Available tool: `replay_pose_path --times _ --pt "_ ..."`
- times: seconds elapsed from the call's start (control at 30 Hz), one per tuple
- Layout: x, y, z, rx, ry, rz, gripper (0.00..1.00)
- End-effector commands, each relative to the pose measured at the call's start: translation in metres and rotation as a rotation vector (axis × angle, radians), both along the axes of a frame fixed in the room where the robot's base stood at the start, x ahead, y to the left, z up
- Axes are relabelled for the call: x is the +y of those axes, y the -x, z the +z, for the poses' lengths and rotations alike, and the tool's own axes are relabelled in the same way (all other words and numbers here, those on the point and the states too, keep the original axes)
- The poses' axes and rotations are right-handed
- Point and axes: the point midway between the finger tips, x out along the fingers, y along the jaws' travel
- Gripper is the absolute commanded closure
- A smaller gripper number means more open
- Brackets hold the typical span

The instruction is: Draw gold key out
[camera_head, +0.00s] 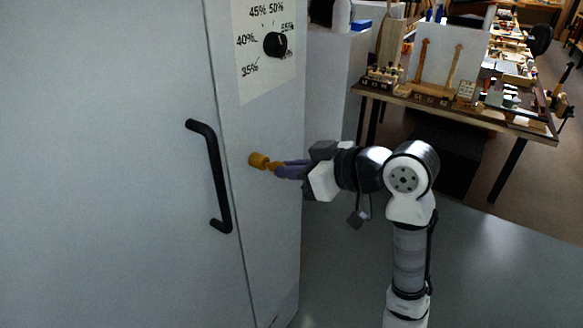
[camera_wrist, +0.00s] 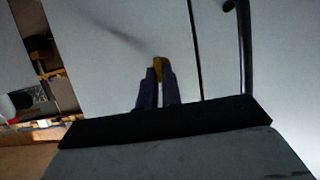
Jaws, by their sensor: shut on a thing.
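A gold key (camera_head: 274,165) sits at a round gold lock (camera_head: 258,160) on the front of a pale grey cabinet (camera_head: 120,150). My gripper (camera_head: 282,167) is shut on the key, its purple fingers reaching in from the right. In the wrist view the gold key (camera_wrist: 158,62) shows between the tips of the purple fingers (camera_wrist: 158,78), against the pale cabinet face. Whether the key's shaft is still inside the lock cannot be told.
A black bar handle (camera_head: 212,175) stands out from the cabinet left of the lock. A black dial (camera_head: 275,44) with percent marks is above. A workbench (camera_head: 470,112) with tools and wooden parts stands behind at the right. Grey floor (camera_head: 480,270) is clear at the right.

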Motion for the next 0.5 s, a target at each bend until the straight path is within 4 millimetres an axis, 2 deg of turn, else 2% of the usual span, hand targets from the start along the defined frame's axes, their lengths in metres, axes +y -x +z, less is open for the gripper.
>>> replay_pose_path --times 0.5 --pt "-0.016 0.011 0.000 -0.001 -0.001 -0.001 1.00"
